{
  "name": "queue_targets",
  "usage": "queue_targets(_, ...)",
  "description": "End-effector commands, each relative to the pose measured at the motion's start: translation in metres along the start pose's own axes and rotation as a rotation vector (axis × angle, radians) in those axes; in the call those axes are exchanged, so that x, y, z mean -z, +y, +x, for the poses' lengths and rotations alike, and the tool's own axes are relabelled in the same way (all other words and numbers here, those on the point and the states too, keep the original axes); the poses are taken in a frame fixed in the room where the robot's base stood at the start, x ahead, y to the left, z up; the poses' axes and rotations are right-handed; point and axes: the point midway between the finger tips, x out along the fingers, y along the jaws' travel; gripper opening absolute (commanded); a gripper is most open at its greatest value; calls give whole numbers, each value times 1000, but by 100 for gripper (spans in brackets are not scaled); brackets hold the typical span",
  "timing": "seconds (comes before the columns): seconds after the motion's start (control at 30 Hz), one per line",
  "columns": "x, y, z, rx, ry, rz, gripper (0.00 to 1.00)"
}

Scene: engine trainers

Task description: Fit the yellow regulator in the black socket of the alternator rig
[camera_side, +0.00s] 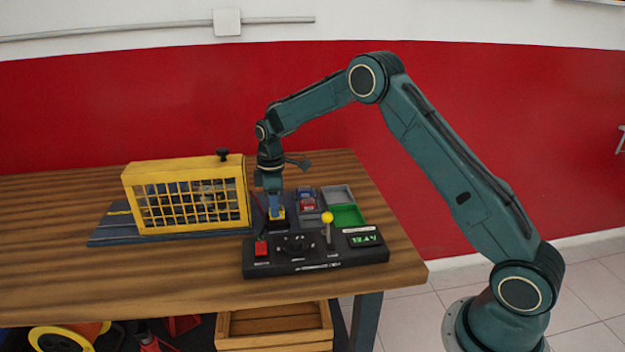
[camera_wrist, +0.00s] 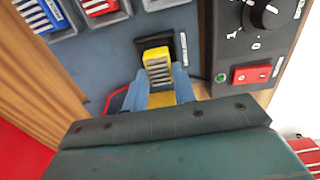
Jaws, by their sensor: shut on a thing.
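The yellow regulator (camera_wrist: 158,66), a small block with pale metal ribs, is between the blue fingers of my gripper (camera_wrist: 161,84) in the wrist view. The black socket (camera_wrist: 181,47) shows as a dark frame beside and behind its far end. In the side view my gripper (camera_side: 276,207) points straight down at the dark socket area (camera_side: 276,226), with a little yellow of the regulator showing at its tips. The regulator is at or just over the socket; I cannot tell how deep it sits. The alternator rig's yellow guard cage (camera_side: 188,197) stands left of my gripper.
A blue part (camera_side: 305,193) and a red part (camera_side: 307,205) lie in bays right of my gripper, beside a grey bay and a green bay (camera_side: 347,215). In front is the black control panel (camera_side: 315,262) with a yellow-knobbed lever (camera_side: 327,217) and a lit green display (camera_side: 363,239).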

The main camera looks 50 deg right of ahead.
Motion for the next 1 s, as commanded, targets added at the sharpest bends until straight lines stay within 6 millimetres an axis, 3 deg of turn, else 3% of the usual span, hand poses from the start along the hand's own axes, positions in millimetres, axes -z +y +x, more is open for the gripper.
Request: queue_targets(1.0,0,0,9,0,0,0,3)
